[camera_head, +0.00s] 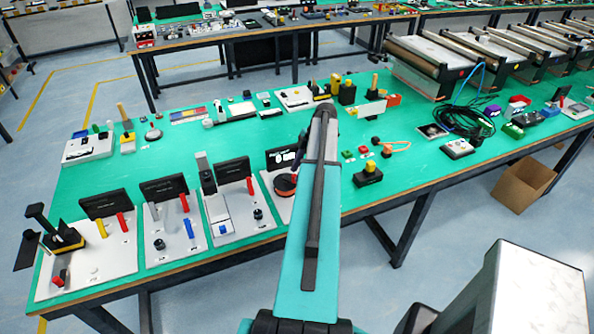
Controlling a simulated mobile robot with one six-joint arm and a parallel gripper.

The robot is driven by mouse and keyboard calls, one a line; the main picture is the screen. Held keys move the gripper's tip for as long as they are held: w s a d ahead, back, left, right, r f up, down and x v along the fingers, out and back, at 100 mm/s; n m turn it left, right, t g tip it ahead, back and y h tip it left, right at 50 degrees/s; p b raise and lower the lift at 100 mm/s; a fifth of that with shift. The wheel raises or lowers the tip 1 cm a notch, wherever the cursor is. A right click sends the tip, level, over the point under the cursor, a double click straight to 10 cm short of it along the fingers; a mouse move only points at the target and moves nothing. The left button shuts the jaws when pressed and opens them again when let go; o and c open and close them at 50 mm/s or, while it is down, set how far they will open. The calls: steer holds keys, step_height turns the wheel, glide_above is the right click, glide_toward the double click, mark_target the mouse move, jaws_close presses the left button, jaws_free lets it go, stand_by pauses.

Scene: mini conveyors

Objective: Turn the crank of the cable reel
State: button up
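A round orange and black part (286,184) sits on a white board at the right end of the row of panels on the near table. It looks like the cable reel, but my arm covers part of the board and I cannot make out a crank. My arm's teal and dark link reaches up across the middle of the view, over the table. My gripper does not show; the far end of my arm hides it or it is out of sight.
White panels with levers and knobs, such as the blue-lever one (175,240), line the table's left front. A yellow and black button box (368,174) stands right of my arm. Black cables (465,120) lie farther right. An open cardboard box (522,184) is on the floor.

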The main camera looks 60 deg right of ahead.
steer(key=shift+x, duration=0.85)
jaws_close()
steer(key=shift+d, duration=0.3)
steer(key=shift+a, duration=0.25)
steer(key=shift+a, duration=0.1)
steer(key=shift+a+m+b, duration=0.15)
steer(key=shift+m+b, duration=0.15)
